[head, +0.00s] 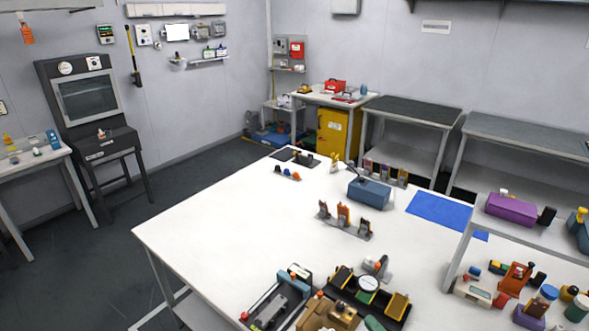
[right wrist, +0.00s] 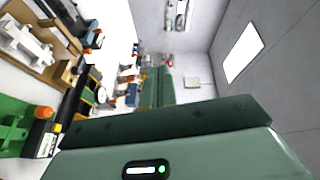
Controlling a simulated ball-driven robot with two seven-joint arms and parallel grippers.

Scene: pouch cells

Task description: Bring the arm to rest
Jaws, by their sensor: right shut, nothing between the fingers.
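My right gripper (right wrist: 158,86) shows in the right wrist view. Its green body fills the bottom of that view, with a lit indicator on it. Its two green fingers are together, with nothing seen between them. The white table (head: 230,230) fills the middle of the head view. It also shows on the left of the right wrist view (right wrist: 115,30), beside the gripper and turned on its side. I cannot make out the right gripper clearly in the head view. My left gripper is in neither view.
Fixtures with a round dial (head: 368,283) crowd the table's front. A blue box (head: 369,193), a small rack with orange parts (head: 344,217) and a blue mat (head: 440,212) lie farther back. A raised shelf (head: 530,232) stands at the right. The table's left part is clear.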

